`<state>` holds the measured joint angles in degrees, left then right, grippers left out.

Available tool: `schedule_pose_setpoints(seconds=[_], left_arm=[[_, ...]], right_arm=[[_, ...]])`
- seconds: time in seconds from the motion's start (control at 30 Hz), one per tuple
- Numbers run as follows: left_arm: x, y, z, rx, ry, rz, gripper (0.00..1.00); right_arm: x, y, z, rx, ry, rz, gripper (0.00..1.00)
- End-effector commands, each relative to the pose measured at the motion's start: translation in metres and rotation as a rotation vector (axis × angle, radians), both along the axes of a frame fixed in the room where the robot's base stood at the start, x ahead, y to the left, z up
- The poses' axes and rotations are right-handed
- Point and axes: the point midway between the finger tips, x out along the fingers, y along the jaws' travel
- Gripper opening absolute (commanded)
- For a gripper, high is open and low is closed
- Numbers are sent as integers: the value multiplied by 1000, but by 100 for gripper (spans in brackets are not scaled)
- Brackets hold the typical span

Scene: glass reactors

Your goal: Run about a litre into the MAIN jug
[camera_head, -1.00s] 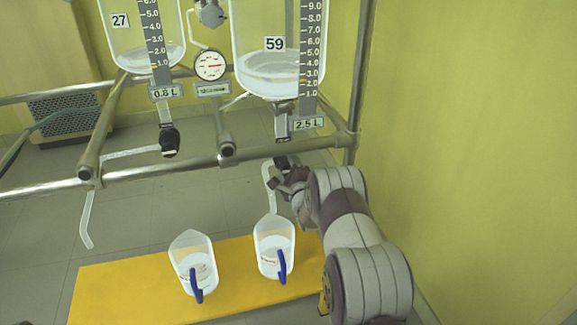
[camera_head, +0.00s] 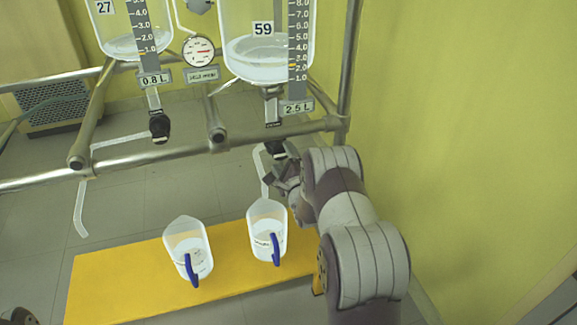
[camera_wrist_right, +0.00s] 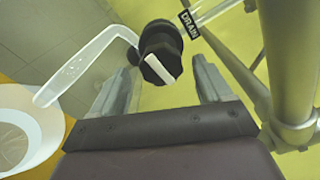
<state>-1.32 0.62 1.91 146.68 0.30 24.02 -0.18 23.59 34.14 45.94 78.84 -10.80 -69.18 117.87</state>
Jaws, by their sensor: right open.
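Two clear jugs with blue handles stand on the yellow board: a left jug (camera_head: 190,240) and a right jug (camera_head: 266,218). Their labels are too small to read. The right glass vessel, marked 59 (camera_head: 240,55), holds clear liquid; its plate reads 2.5 L. Its black drain valve (camera_head: 273,149) has a pale outlet tube (camera_head: 262,172) pointing down toward the right jug. My right gripper (camera_head: 283,176) is at this valve. In the right wrist view its open fingers (camera_wrist_right: 165,85) stand either side of the black knob (camera_wrist_right: 160,62), which has a white mark.
The left vessel (camera_head: 118,50), marked 27, has a 0.8 L plate, a black valve (camera_head: 159,127) and an outlet tube (camera_head: 82,210). A steel frame bar (camera_head: 180,152) crosses before both. A yellow-green wall (camera_head: 470,150) stands close on the right.

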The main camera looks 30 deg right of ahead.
Motion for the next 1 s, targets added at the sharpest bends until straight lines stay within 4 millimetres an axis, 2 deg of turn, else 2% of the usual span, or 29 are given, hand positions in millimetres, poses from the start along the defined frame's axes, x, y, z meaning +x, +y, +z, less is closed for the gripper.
schedule_pose_setpoints(seconds=[0.03, 0.2, 0.33, 0.5, 0.93, 1.0], left_arm=[[0, 0, 11, 0, 0, 0, 49], [0, 0, 23, 0, 0, 0, 49], [0, 0, 27, 0, 0, 0, 49], [0, 0, 28, 0, 0, 0, 49], [0, 0, 27, 0, 0, 0, 49], [0, 0, 27, 0, 0, 0, 49]], right_arm=[[-14, 3, 6, 3, 3, -2, 78], [-56, 13, 4, 2, 3, -2, 78], [-76, 18, 2, 1, 2, 0, 78], [-84, 20, 1, 1, 0, 0, 78], [-83, 20, 0, -2, 0, 0, 78], [-83, 20, -1, -49, 22, 0, 78]])
